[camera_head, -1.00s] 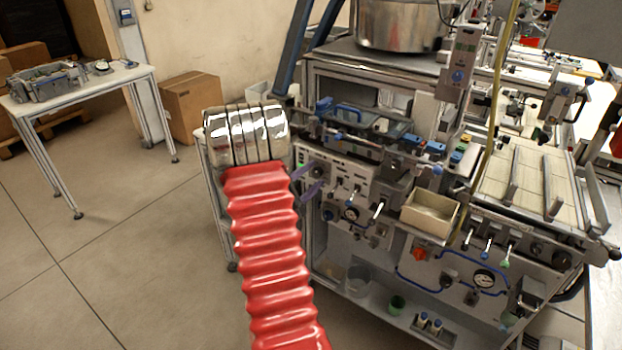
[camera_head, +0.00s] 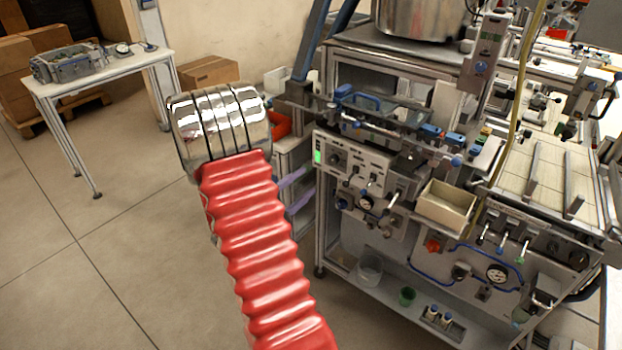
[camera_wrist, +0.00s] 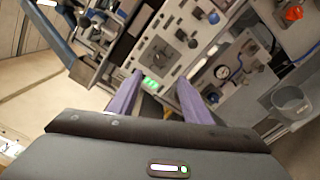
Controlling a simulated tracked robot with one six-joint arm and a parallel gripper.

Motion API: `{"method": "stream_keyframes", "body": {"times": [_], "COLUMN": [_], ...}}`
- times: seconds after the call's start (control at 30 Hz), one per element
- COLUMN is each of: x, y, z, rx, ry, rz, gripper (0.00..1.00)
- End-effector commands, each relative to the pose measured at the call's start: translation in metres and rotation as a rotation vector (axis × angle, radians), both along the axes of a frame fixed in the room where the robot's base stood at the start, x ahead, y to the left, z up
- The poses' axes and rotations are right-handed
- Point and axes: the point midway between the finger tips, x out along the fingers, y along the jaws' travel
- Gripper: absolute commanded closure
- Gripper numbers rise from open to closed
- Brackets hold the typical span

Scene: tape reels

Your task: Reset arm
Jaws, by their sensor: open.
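My arm reaches out from the bottom of the head view, with a red ribbed sleeve and a shiny metal end section. My gripper (camera_head: 308,186) shows past it as two purple fingers, spread apart, in front of the left side of the machine (camera_head: 345,170). In the wrist view my gripper (camera_wrist: 160,80) has its two purple fingers apart, and I see nothing held between them. The machine's control panel (camera_wrist: 185,40) lies beyond the fingertips, tilted in that view, with a green light near the left tip. The gripper's wrist joint is hidden behind the arm.
A beige bin (camera_head: 446,206) sits on the machine's front. A small table (camera_head: 110,82) and a cardboard box (camera_head: 207,71) are at the back left. The floor at left is clear.

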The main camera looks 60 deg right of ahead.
Motion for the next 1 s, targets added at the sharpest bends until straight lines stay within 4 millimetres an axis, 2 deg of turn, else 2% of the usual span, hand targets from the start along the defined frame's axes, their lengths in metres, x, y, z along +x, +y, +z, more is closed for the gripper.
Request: {"method": "stream_keyframes", "body": {"times": [0.2,1.0], "x": [0.0020,0.0022], "y": [0.0146,0.0148], "z": [-0.0003,-0.0014], "rx": [0.000,0.010], "ry": [0.001,0.029], "rz": [0.000,0.001], "gripper": [0.55,0.55]}}
